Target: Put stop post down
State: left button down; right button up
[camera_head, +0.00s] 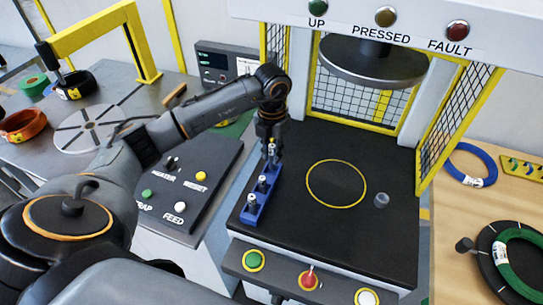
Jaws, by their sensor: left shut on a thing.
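My left gripper (271,138) points down over the far end of a blue rack (247,217) on the black press bed. It is shut on a silver stop post (271,152) at or just above the rack's far end; I cannot tell whether the post is seated. Two more silver posts, a middle one (262,184) and a near one (251,203), stand upright in the rack. A grey cylinder (381,201) stands on the bed, right of a yellow ring marking (336,184). My right gripper is not in view.
The round press plate (373,62) hangs above the bed, with yellow-framed mesh guards (457,128) around it. A button panel (310,280) runs along the front. A blue coil (470,164) and a green coil (521,262) lie at right. The bed's middle is clear.

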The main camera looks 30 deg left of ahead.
aim_at(271, 161)
pick_arm(q)
jog(key=shift+w+a+f, duration=0.3)
jog(key=shift+w+f, duration=0.1)
jog(key=shift+f, duration=0.2)
notch_tip(271, 161, down, 3)
jog(key=shift+a+r+p, duration=0.1)
jog(key=shift+p, duration=0.95)
jog(key=shift+w+f, duration=0.1)
jog(key=shift+f, duration=0.2)
jog(key=shift+f, duration=0.1)
jog(key=shift+f+b, duration=0.15)
jog(key=shift+b, duration=0.15)
jog(key=c, duration=1.3)
grip_release()
jog(key=shift+o, duration=0.2)
